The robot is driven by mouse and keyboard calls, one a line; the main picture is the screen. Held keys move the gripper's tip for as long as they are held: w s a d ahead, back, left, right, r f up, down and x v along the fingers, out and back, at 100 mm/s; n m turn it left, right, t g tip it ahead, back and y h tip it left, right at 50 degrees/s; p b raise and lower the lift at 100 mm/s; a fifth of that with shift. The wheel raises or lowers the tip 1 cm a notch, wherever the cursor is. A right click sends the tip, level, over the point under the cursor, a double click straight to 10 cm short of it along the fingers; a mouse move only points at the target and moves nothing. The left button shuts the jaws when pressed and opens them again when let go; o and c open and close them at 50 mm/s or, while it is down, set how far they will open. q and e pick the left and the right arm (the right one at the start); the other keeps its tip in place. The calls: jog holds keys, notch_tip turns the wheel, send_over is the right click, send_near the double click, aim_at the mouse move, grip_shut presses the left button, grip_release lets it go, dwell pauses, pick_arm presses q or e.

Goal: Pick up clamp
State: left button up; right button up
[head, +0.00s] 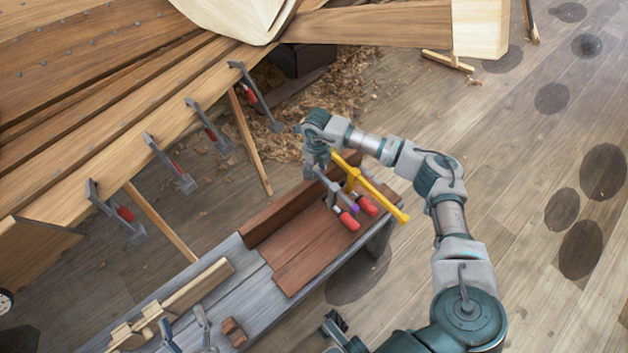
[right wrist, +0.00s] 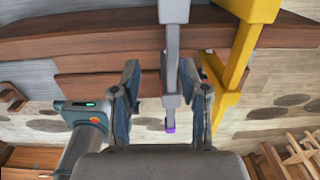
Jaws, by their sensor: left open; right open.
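A grey bar clamp (head: 333,189) with red handles and a purple tip is at the brown-board end of the bench. A yellow clamp (head: 386,194) lies close beside it. My right gripper (head: 322,172) is over the grey clamp's left end. In the right wrist view its two fingers (right wrist: 163,95) are open, with the grey clamp's bar (right wrist: 172,70) between them, nearer the right finger. The yellow clamp (right wrist: 240,62) stands just right of that finger. Whether a finger touches either clamp is unclear. My left gripper (head: 335,324) is open at the bottom, partly cut off, away from the clamps.
The grey bench (head: 245,280) carries brown boards (head: 315,243), a wooden piece (head: 198,284), small brown blocks (head: 234,332) and other tools. Several clamps (head: 207,126) hang on the hull's plank edge (head: 75,180) at left. Wooden props (head: 250,140) lean under it. Floor at right is open.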

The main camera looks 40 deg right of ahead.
aim_at(319, 174)
jog(key=d+f, duration=0.1)
jog(key=f, duration=0.2)
jog(key=d+f+b, duration=0.1)
jog(key=shift+d+f, duration=0.3)
jog(key=shift+d, duration=0.1)
jog(key=shift+a+r, duration=0.25)
jog(key=shift+a, duration=0.25)
jog(key=shift+a+r, duration=0.1)
jog(key=shift+a, duration=0.5)
jog(key=shift+d+f, duration=0.35)
jog(key=shift+d, duration=0.35)
jog(key=shift+d+f, duration=0.1)
jog(key=shift+d, duration=0.1)
jog(key=c, duration=0.3)
jog(key=shift+s, duration=0.1)
jog(key=c, duration=0.5)
jog(key=shift+a, duration=0.45)
grip_shut()
jog(key=shift+a+r, duration=0.25)
pick_arm(q)
jog(key=shift+s+d+r+t+h, duration=0.15)
jog(key=shift+s+d+r+t, duration=0.1)
jog(key=shift+r+t, duration=0.3)
jog(key=shift+s+d+r+t+h, duration=0.15)
jog(key=shift+s+d+r+t, duration=0.1)
jog(key=shift+r+t, duration=0.3)
pick_arm(e)
jog(key=shift+d, duration=0.1)
